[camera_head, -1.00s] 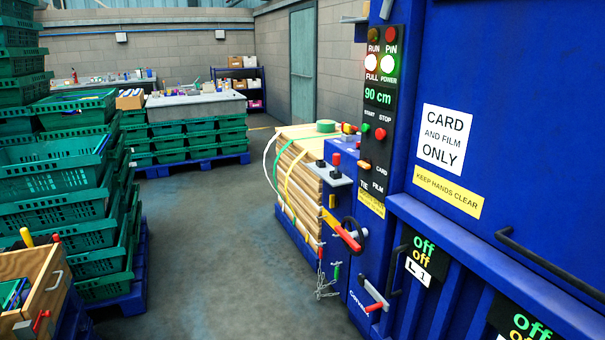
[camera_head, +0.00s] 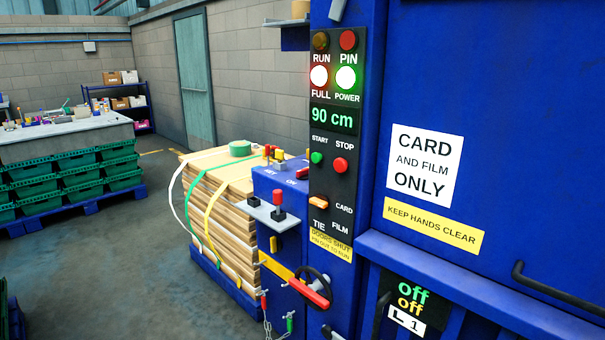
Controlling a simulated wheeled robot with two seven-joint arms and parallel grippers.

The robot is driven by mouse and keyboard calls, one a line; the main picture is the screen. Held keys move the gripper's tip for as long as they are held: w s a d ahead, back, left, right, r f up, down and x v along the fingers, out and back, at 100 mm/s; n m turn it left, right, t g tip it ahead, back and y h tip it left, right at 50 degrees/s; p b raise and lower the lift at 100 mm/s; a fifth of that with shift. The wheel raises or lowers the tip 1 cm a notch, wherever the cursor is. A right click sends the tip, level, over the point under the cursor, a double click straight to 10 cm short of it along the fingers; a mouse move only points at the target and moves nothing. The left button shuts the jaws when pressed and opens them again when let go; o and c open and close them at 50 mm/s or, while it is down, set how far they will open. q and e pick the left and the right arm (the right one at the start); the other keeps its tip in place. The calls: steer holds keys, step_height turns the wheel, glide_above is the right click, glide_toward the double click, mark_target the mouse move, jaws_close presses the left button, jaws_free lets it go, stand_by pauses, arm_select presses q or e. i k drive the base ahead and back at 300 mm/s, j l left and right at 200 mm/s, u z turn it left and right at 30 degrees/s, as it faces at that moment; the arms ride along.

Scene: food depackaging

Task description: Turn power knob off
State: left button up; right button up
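A blue baler carries a black control panel (camera_head: 337,130). Its lamp marked POWER (camera_head: 345,78) is lit with a green glow. An orange selector (camera_head: 318,203) sits beside the word CARD. Neither of my grippers is in view.
Green crates (camera_head: 70,170) stand farther left. Grey floor (camera_head: 120,270) is clear between.

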mark_target(302, 175)
steer(key=i+j, duration=0.25)
steer(key=i, duration=0.2)
steer(key=i+j+u, duration=0.1)
steer(key=i+j, duration=0.2)
steer(key=i, duration=0.2)
steer(key=i+j+u, duration=0.1)
steer(key=i+j, duration=0.15)
steer(key=i, duration=0.25)
steer(key=i+j, duration=0.15)
steer(key=i, duration=0.3)
